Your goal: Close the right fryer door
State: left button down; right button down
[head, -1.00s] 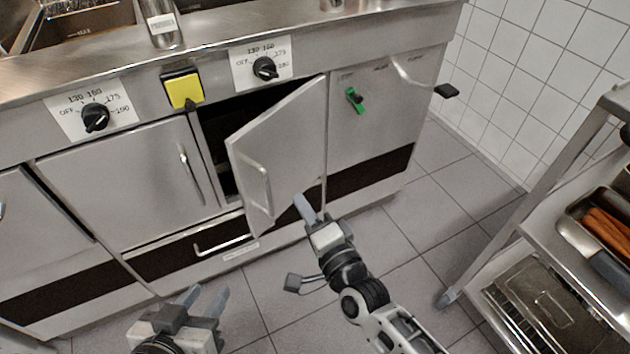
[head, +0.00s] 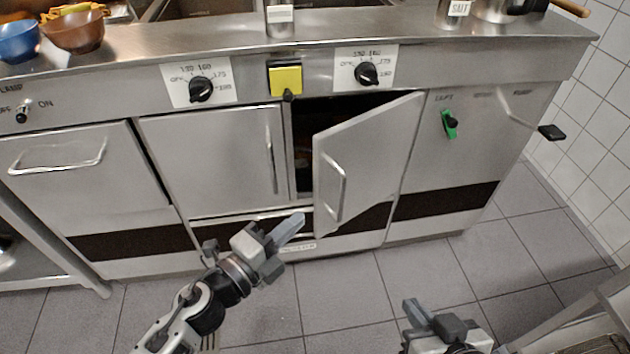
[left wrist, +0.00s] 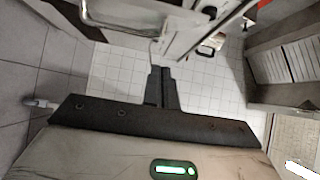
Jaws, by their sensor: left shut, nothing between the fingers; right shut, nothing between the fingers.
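The right fryer door (head: 370,155) is a grey metal panel standing ajar in the head view, hinged on its right side. Its free left edge sticks out, and a dark gap shows behind it. Its vertical handle (head: 335,185) is near that edge. My left gripper (head: 298,220) is shut and empty, in front of the cabinet, just left of and below the door's lower free corner in the picture. Contact cannot be told. Its fingers also show together in the left wrist view (left wrist: 162,88). My right gripper (head: 415,310) is shut and empty, low over the floor at the bottom.
The left fryer door (head: 212,155) is closed. Above are two dials and a yellow box (head: 286,80); a green switch (head: 449,124) is on the panel to the right. A dark knob (head: 551,132) juts out farther right. Tiled floor (head: 345,290) lies open before the cabinet.

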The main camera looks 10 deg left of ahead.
pick_arm(q)
jog(key=w+d, duration=0.1)
jog(key=w, duration=0.2)
jog(key=w+d, duration=0.1)
jog(key=w, duration=0.3)
jog(key=w+d, duration=0.1)
jog(key=w, duration=0.2)
jog(key=shift+w, duration=0.25)
jog(key=shift+w+a, duration=0.2)
jog(key=shift+w, duration=0.1)
pick_arm(e)
jog(key=shift+f, duration=0.25)
jog(key=shift+w+a, duration=0.1)
jog(key=shift+w, duration=0.05)
